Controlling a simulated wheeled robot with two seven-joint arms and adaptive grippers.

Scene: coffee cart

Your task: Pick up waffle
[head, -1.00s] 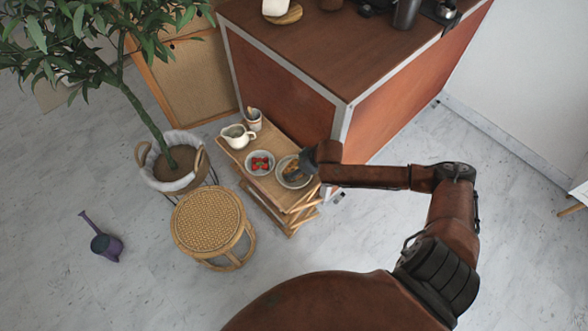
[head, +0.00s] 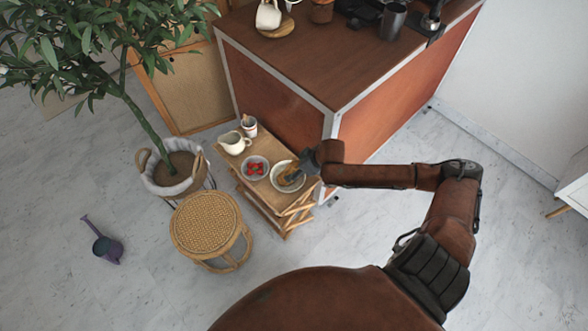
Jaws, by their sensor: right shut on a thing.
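The waffle (head: 286,180) is a small golden-brown piece in the white bowl (head: 275,184) at the right end of the small wooden side table. My right gripper (head: 296,172) reaches in from the right, over the bowl's right side, and is shut on the waffle. The dark fingers hide part of the waffle, and I cannot tell whether it is clear of the bowl. My left gripper is not in view.
A bowl of strawberries (head: 255,168), a white jug (head: 234,142) and a cup (head: 250,126) stand left of the waffle bowl on the side table (head: 262,194). The brown cart (head: 300,70) rises behind. A woven stool (head: 207,224) and potted tree (head: 176,172) stand left.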

